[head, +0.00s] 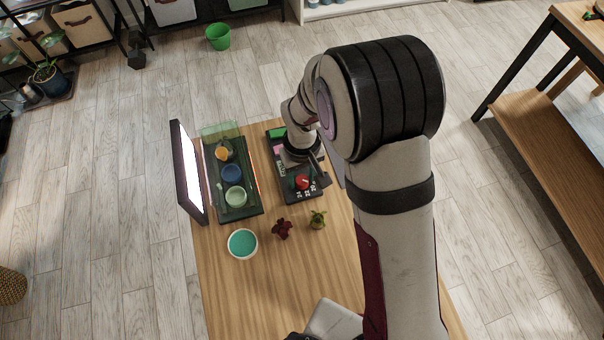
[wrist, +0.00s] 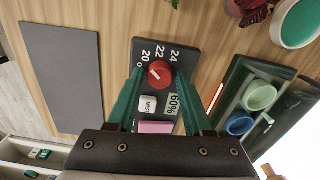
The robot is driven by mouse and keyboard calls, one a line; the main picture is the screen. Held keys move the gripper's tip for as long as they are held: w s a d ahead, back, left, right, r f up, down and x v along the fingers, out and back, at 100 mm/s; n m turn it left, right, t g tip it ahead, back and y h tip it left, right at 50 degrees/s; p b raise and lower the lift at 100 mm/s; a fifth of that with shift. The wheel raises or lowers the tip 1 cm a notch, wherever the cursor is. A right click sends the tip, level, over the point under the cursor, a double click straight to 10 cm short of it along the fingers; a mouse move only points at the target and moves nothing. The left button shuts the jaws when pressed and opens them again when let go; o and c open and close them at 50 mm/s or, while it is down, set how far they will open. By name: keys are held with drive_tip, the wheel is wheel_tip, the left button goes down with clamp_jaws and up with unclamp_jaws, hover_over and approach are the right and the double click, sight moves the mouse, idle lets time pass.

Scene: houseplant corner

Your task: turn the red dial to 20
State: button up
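The red dial (wrist: 160,74) sits on a dark control panel (wrist: 186,48) marked 20, 22 and 24. Its white mark points to the upper left in the wrist view, roughly toward the 20; the exact setting is too small to tell. My gripper (wrist: 158,74) is open, with a green finger on each side of the dial and a gap showing at each. The dial also shows in the head view (head: 302,182), with my gripper (head: 306,176) over the panel. The panel also has a white MIST button (wrist: 148,105), a 60% display (wrist: 173,104) and a pink patch (wrist: 156,127).
On the wooden table (head: 230,285), left of the panel, a dark tray (head: 249,211) holds several small pots beside a lit upright screen (head: 187,172). A teal-filled white bowl (head: 242,243) and two small plants (head: 282,229) stand in front. The table's front is partly clear.

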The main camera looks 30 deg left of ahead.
sight(303, 180)
drive_tip(key=shift+r, duration=0.1)
wheel_tip(303, 180, up, 16)
drive_tip(key=shift+f, duration=0.2)
drive_tip(key=shift+d, duration=0.1)
drive_tip(key=d+r+m, duration=0.3)
drive_tip(key=d+m, duration=0.1)
drive_tip(key=d, duration=0.5)
drive_tip(key=s+d+m+y, duration=0.1)
drive_tip(key=s+d+m, duration=1)
drive_tip(key=s+d, duration=0.3)
drive_tip(key=shift+s+r+m+y, duration=0.2)
drive_tip(key=shift+r+m+y, duration=0.1)
drive_tip(key=shift+y, duration=0.1)
